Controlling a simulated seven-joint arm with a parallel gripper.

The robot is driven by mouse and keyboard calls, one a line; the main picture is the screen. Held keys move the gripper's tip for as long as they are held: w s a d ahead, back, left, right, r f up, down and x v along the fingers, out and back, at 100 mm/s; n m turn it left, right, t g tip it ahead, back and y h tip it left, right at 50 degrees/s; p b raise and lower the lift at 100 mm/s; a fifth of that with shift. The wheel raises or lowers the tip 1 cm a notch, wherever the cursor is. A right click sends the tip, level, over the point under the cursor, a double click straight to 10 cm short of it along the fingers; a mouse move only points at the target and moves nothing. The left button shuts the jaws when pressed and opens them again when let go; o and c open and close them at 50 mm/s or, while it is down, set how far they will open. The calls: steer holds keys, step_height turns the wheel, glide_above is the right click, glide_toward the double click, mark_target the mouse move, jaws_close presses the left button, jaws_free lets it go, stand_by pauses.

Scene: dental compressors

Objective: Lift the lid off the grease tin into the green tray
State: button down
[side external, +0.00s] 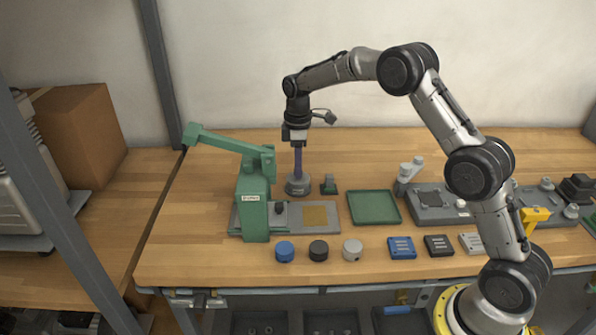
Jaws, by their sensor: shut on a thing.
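A dark grey round tin (298,186), seemingly the grease tin, stands on the wooden bench behind the grey base of the green press. A slim purple-blue upright rod (298,162) rises from its top; I cannot tell whether the rod is part of the lid. My gripper (297,142) points straight down, shut on the upper end of the rod. The lid's edge is too small to make out, and I see no clear gap between rod and tin. The green tray (374,207) lies flat and empty to the right of the tin.
A green lever press (254,200) stands left of the tin. A small dark green item (328,184) stands close right of it. Blue, black and grey round parts (318,250) line the front. A grey fixture plate (430,212) lies right of the tray.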

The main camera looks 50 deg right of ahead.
steer(key=shift+r, duration=0.45)
step_height(320, 180, up, 2)
steer(key=shift+w+r, duration=0.1)
steer(key=s+a+r, duration=0.2)
steer(key=s+r, duration=0.8)
steer(key=s, duration=0.4)
steer(key=s+d+f, duration=0.2)
steer(key=s, duration=0.7)
steer(key=s+d+f, duration=0.1)
steer(key=s+d, duration=0.1)
steer(key=s, duration=0.8)
steer(key=w+d+f, duration=0.1)
steer(key=w+f, duration=0.2)
steer(key=w, duration=0.1)
steer(key=w+d+f, duration=0.2)
steer(key=w+f, duration=0.1)
steer(key=w, duration=0.1)
steer(key=w+d+f, duration=0.2)
steer(key=w+f, duration=0.1)
steer(key=w, duration=0.1)
steer(key=shift+w+d+f, duration=0.1)
steer(key=shift+w, duration=0.1)
steer(key=shift+w+d+f, duration=0.1)
steer(key=shift+w+f, duration=0.05)
steer(key=shift+f, duration=0.8)
steer(key=shift+w+f, duration=0.15)
steer(key=shift+f, duration=0.75)
steer(key=shift+f, duration=0.1)
